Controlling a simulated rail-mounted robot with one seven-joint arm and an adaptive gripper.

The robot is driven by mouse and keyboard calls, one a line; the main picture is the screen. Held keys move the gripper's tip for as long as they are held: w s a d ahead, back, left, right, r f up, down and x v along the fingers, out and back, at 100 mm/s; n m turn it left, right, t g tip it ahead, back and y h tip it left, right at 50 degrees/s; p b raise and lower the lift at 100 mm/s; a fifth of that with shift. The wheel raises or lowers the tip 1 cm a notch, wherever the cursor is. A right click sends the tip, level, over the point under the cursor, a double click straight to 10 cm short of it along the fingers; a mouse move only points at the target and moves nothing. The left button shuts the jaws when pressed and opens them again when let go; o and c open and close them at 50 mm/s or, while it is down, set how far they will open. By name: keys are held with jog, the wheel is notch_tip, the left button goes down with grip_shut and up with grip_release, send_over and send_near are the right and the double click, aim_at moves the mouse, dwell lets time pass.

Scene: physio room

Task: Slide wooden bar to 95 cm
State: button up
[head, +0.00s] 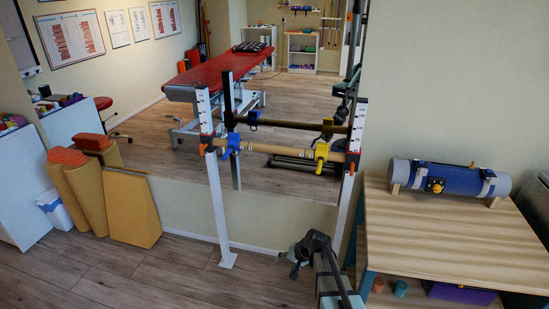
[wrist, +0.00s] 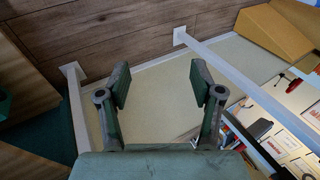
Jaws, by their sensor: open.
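The wooden bar (head: 277,145) lies level between two white uprights, the left post (head: 218,205) and the right post (head: 346,205). Marked scales (head: 204,108) show near the post tops; the numbers are too small to read. My gripper (head: 287,265) is low in front of the wall, between the posts and well below the bar. In the wrist view my gripper (wrist: 160,82) is open and empty; both posts show, but I cannot make out the bar there.
A mirror behind the posts reflects the room, with a dark second bar in it. A wooden table (head: 450,240) with a blue roller (head: 445,178) stands at right. Yellow wedges (head: 130,208) lean at left. Floor in front of the left post is clear.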

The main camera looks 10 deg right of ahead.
jog(key=w+r+m+t+y+b, duration=0.25)
jog(key=w+r+t, duration=0.25)
jog(key=w+r, duration=1)
jog(key=m+t, duration=0.6)
jog(key=m, duration=0.1)
send_near(279, 151)
jog(key=shift+n+h, duration=0.25)
jog(key=x, duration=0.5)
jog(key=shift+s+a+f, duration=0.1)
jog(key=shift+a+f, duration=0.05)
jog(key=shift+a, duration=0.3)
jog(key=shift+d+r+m, duration=0.2)
jog(key=shift+r+m, duration=0.05)
jog(key=shift+m, duration=0.25)
jog(key=shift+p+x, duration=0.45)
jog(key=shift+x, duration=3.35)
jog(key=shift+d+r, duration=0.1)
jog(key=shift+d, duration=0.05)
grip_shut()
